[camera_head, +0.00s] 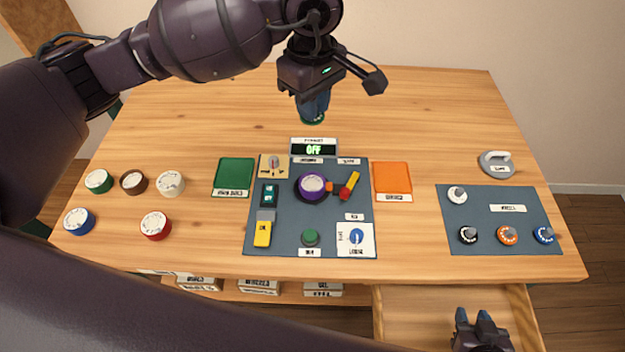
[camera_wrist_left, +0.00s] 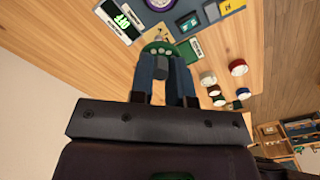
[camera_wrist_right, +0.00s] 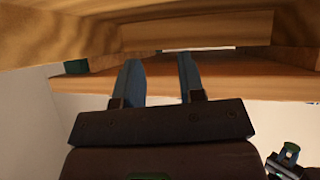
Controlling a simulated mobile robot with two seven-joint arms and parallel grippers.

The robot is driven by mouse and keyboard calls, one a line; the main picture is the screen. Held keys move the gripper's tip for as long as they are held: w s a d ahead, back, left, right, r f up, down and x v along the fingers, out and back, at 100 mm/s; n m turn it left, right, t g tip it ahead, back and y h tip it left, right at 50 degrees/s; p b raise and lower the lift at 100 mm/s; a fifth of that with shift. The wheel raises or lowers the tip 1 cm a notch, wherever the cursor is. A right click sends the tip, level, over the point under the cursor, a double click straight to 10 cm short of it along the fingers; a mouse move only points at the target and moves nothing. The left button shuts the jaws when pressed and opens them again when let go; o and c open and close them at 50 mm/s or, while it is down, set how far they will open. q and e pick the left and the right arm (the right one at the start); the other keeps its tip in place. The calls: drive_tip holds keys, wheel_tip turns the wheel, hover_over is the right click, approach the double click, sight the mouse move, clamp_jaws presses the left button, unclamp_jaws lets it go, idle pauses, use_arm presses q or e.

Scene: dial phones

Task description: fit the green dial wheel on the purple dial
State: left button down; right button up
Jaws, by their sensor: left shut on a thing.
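The green dial wheel (camera_head: 313,121) is in the fingers of my left gripper (camera_head: 314,112), above the wooden table behind the panel. In the left wrist view the green wheel (camera_wrist_left: 158,47) with pale spots sits between the shut fingertips. The purple dial (camera_head: 312,186) is a purple ring with a pale centre on a dark round base, on the blue-grey panel. The held wheel is apart from it, farther back. Part of the purple ring shows at the top of the left wrist view (camera_wrist_left: 160,3). My right gripper (camera_head: 474,318) is open and empty, low near the drawer.
The panel (camera_head: 277,222) also bears a green button (camera_head: 311,237), a yellow switch (camera_head: 263,231) and a red-yellow lever (camera_head: 349,186). A display reading OFF (camera_head: 314,149) stands behind it. Several round-topped containers are at left. A second panel (camera_head: 480,211) with small knobs is at right.

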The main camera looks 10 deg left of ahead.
sight(311, 185)
use_arm(q)
wheel_tip(311, 185, down, 20)
drive_tip(key=shift+r+b, duration=0.2)
drive_tip(key=shift+b, duration=0.35)
drive_tip(key=shift+s+f+b, duration=0.15)
drive_tip(key=shift+f+b, duration=0.2)
drive_tip(key=shift+f, duration=0.25)
drive_tip(key=c, duration=1.2)
unclamp_jaws()
drive_tip(key=shift+f, duration=0.1)
drive_tip(key=shift+o, duration=0.2)
drive_tip(key=shift+s+f, duration=0.1)
drive_tip(key=shift+a, duration=0.1)
drive_tip(key=shift+o, duration=0.4)
wheel_tip(311, 185, up, 14)
drive_tip(key=p, duration=0.1)
drive_tip(key=shift+w+f, duration=0.2)
